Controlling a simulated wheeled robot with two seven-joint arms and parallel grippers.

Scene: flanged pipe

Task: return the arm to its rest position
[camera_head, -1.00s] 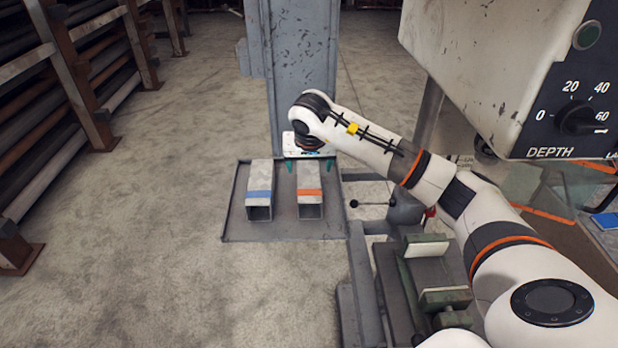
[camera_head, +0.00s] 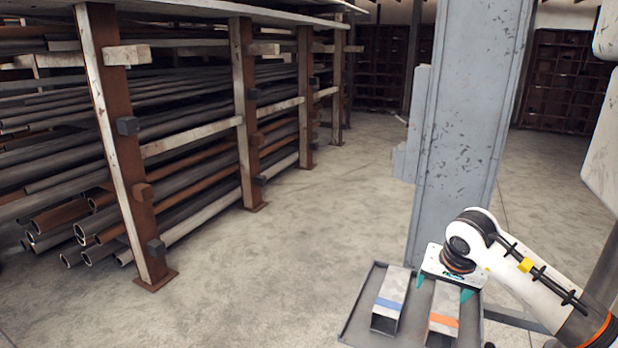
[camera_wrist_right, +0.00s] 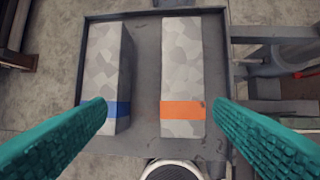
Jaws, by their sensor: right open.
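My right gripper (camera_head: 445,288) is at the lower right of the head view, above the far part of a grey tray. In the right wrist view its two green fingers (camera_wrist_right: 158,115) are spread wide with nothing held between them. A square tube with an orange band (camera_wrist_right: 182,75) lies in the tray between the fingers' lines, apart from both. A square tube with a blue band (camera_wrist_right: 107,75) lies beside it; the left finger overlaps its band in the picture. In the head view the blue-banded tube (camera_head: 392,295) lies left of the orange-banded tube (camera_head: 443,312). My left gripper is not in view.
The tray (camera_head: 358,312) has a low rim. A grey steel column (camera_head: 465,120) stands right behind it. A rack of long pipes (camera_head: 180,140) fills the left side. The concrete floor (camera_head: 290,260) between rack and tray is clear.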

